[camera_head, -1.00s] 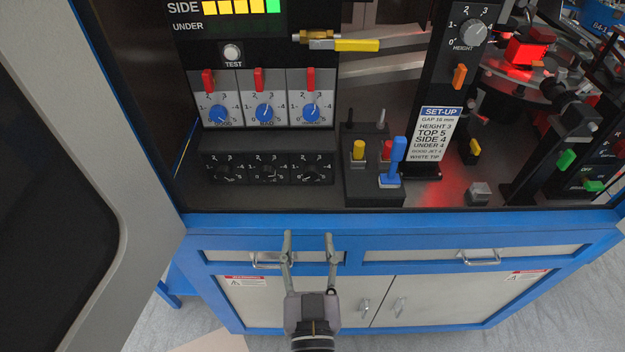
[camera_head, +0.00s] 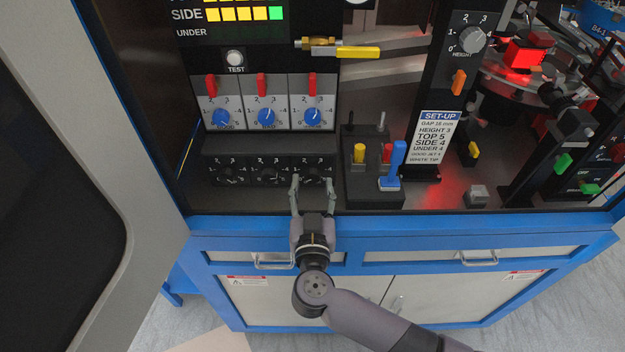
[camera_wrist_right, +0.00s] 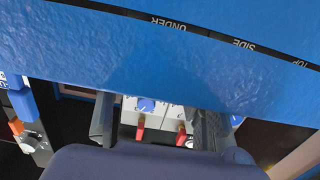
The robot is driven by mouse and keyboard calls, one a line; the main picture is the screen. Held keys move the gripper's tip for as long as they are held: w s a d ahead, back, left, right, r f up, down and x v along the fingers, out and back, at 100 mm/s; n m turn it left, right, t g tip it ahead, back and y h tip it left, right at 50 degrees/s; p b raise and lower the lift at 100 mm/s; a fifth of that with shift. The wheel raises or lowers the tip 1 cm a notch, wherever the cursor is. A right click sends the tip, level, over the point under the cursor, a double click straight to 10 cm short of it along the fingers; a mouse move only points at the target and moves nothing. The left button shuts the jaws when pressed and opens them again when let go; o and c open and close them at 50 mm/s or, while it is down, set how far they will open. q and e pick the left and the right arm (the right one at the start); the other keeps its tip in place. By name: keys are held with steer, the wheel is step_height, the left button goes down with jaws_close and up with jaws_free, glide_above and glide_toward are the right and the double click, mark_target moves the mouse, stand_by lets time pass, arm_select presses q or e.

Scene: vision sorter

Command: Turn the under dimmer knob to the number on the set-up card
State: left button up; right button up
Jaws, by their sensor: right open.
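The under dimmer knob (camera_head: 313,172) is the rightmost of three small black dials on the low black panel (camera_head: 214,145); its pointer is too dark and small to read. My right gripper (camera_head: 313,184) is open and empty, its fingertips either side of that dial in the head view. Contact cannot be told. In the right wrist view the fingers (camera_wrist_right: 155,125) are spread, and the dial cannot be made out. The set-up card (camera_head: 437,135) reads UNDER 4. On the display, the UNDER row (camera_head: 192,32) is dark. My left gripper is not in view.
Three blue knobs with red levers (camera_head: 262,85) stand above the dimmer panel. A block with a blue lever (camera_head: 396,160) stands close to the right. The cabinet's blue front edge (camera_head: 450,226) lies below, and the open door (camera_head: 140,150) is at left.

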steer(key=shift+w, duration=0.95)
jaws_close()
steer(key=p, duration=0.3)
steer(key=r+m+p, duration=0.1)
steer(key=p, duration=0.3)
steer(key=shift+w+r, duration=0.2)
steer(key=shift+r, duration=0.1)
steer(key=shift+f+p, duration=0.4)
steer(key=shift+p, duration=0.2)
steer(key=shift+s+f, duration=0.1)
steer(key=shift+f, duration=0.15)
jaws_free()
steer(key=shift+s+f, duration=0.1)
steer(key=shift+f, duration=0.05)
